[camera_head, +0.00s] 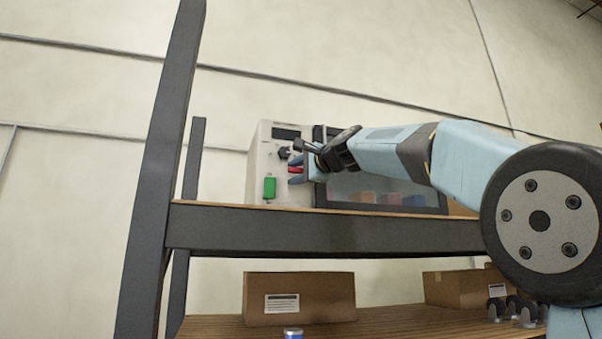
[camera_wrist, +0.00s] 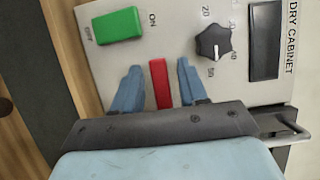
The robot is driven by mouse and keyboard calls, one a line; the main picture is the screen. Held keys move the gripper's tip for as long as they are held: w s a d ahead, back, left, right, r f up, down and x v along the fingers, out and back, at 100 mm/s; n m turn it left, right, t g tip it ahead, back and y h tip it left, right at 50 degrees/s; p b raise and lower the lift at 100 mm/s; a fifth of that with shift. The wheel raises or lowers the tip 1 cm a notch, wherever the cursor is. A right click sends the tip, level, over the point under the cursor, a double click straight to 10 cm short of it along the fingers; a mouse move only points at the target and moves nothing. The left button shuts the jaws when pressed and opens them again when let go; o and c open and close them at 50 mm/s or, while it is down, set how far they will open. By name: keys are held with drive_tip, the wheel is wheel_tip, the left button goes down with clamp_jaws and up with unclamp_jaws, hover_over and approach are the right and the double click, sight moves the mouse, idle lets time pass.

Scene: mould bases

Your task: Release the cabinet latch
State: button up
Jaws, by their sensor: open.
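The dry cabinet (camera_head: 258,170) stands on the upper shelf, with a pale control panel and a dark-framed glass door (camera_head: 385,190). In the wrist view the panel (camera_wrist: 180,65) shows a red bar-shaped part (camera_wrist: 160,84), which may be the latch. My gripper (camera_wrist: 160,80) is open, with one blue finger on each side of the red part. Gaps show between the fingers and the red part, and I cannot tell whether they touch it lower down. The red part also shows beside my gripper (camera_head: 299,168) in the head view. Its lower end is hidden by my gripper.
A green switch (camera_wrist: 119,26) marked ON and OFF and a black numbered knob (camera_wrist: 213,42) sit near my fingers. The dark shelf post (camera_head: 165,160) stands left; cardboard boxes (camera_head: 330,290) are on the lower shelf.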

clamp_jaws()
drive_tip(key=shift+d, duration=0.2)
drive_tip(key=shift+a, duration=0.1)
drive_tip(key=shift+f, duration=0.1)
